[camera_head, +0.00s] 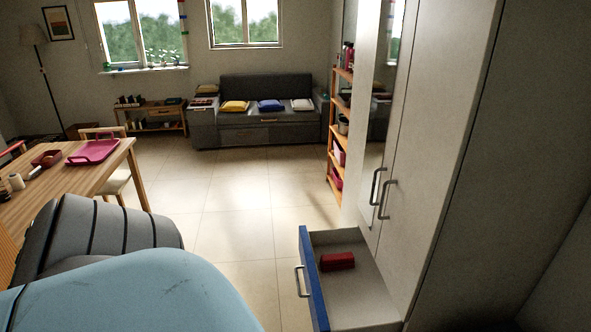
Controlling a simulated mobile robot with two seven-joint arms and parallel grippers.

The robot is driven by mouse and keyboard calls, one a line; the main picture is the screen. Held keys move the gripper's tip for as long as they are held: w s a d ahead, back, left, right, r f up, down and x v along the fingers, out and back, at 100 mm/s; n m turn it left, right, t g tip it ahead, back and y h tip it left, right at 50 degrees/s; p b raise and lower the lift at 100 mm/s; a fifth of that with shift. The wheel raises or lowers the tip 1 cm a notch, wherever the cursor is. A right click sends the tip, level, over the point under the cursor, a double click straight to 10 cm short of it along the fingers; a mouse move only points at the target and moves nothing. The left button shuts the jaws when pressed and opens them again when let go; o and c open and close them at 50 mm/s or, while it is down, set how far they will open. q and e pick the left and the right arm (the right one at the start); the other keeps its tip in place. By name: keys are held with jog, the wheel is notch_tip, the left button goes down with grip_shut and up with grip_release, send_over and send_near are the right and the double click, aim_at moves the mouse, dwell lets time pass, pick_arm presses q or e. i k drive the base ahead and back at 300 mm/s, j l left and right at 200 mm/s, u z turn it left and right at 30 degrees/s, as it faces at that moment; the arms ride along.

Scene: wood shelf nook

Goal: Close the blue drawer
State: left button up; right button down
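The blue drawer (312,285) is pulled open at the bottom of a tall white wardrobe. Its blue front faces left and carries a silver bar handle (299,281). A dark red block-like object (337,261) lies inside on the pale drawer floor. The near end of the drawer is cut off by the picture's bottom edge. Neither of my grippers is in view. Large grey and light blue rounded parts, apparently mine, fill the lower left, apart from the drawer.
The white wardrobe (440,130) stands on the right, its doors shut. A wooden table (112,165) with a pink tray (93,151) is on the left. A narrow wooden shelf (338,140) stands beyond the drawer. The tiled floor (235,225) left of the drawer is clear.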

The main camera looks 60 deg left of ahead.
aim_at(357, 299)
jog(key=j+u, duration=0.15)
jog(key=u, duration=1.55)
jog(key=i+j+z, duration=0.6)
jog(key=i+l, duration=0.05)
jog(key=l, duration=0.05)
